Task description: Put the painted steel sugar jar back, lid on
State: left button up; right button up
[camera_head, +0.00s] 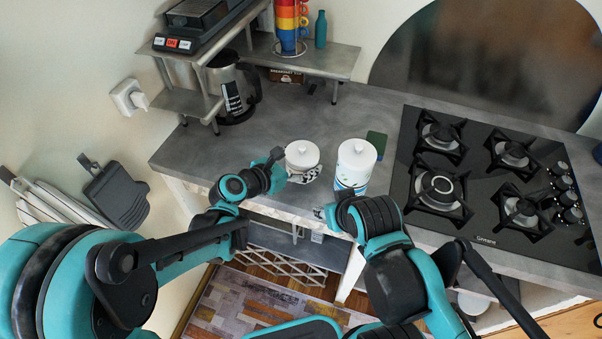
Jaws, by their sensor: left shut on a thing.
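A gas hob (486,228) fills the right side. A dark green block (376,143) lies behind the painted jar. A steel shelf (318,62) bears stacked cups (290,22) and a teal bottle (320,30). A coffee pot (236,92) stands back left. Counter left of the jars is clear.

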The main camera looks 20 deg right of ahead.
pick_arm(q)
notch_tip(320, 180, down, 4)
jog(key=shift+r+b, duration=0.1)
jog(key=shift+b, duration=0.75)
jog(key=shift+c, duration=0.2)
jog(key=o, duration=1.4)
jog(key=shift+o, duration=0.2)
